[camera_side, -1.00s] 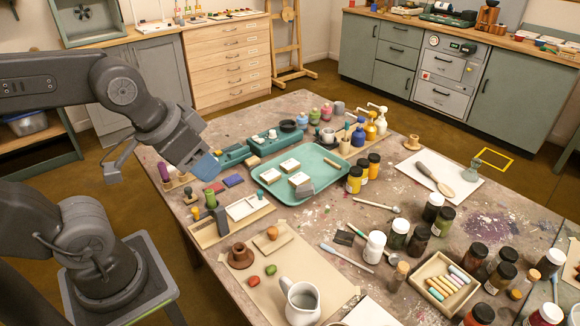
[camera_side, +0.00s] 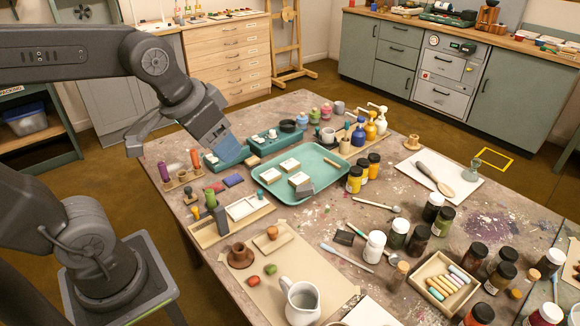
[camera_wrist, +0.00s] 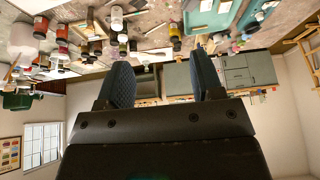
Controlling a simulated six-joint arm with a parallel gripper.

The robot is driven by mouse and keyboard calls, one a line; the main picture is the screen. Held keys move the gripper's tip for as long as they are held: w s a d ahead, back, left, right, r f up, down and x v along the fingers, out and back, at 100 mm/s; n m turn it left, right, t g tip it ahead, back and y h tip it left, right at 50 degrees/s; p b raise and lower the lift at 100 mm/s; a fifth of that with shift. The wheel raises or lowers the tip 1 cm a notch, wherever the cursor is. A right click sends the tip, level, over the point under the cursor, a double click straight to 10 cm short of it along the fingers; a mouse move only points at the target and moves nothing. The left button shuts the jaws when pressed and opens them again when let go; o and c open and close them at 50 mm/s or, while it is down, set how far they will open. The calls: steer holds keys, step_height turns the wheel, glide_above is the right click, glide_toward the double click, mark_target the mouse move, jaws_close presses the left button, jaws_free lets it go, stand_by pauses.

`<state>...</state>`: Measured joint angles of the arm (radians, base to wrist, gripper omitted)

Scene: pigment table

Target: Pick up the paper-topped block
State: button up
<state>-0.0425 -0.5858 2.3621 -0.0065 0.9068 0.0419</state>
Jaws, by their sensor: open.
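Several small pale-topped blocks lie in the teal tray (camera_side: 322,196) at the middle of the table. One pale-topped block (camera_side: 270,176) is near the tray's left side, another (camera_side: 290,166) is behind it, and a third (camera_side: 299,179) is nearer the middle, beside a grey block (camera_side: 305,190). I cannot tell which top is paper. My gripper (camera_side: 232,156) is above the table, left of the tray and apart from the blocks. In the wrist view my gripper (camera_wrist: 163,78) is open, its two blue pads apart with nothing between them.
Green boxes (camera_side: 228,153) are at my gripper's tip in the side view. Bottles (camera_side: 371,127) and jars (camera_side: 355,180) stand right of the tray. A pitcher (camera_side: 301,300) is at the front.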

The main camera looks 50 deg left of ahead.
steer(key=w+a+g, duration=0.1)
steer(key=w+a, duration=0.2)
steer(key=w, duration=0.4)
steer(key=w+a, duration=0.3)
steer(key=w, duration=0.4)
steer(key=g, duration=0.2)
glide_above(290, 164)
steer(key=s, duration=0.2)
steer(key=f, duration=2.9)
steer(key=shift+w+a, duration=0.2)
steer(key=shift+w, duration=0.05)
steer(key=shift+w+d+f, duration=0.1)
steer(key=shift+w+f, duration=0.15)
steer(key=shift+f, duration=0.75)
steer(key=shift+w+f, duration=0.2)
steer(key=shift+f, duration=0.8)
steer(key=shift+w+d+f, duration=0.1)
steer(key=shift+w+f, duration=0.15)
steer(key=shift+f, duration=0.75)
steer(key=c, duration=0.7)
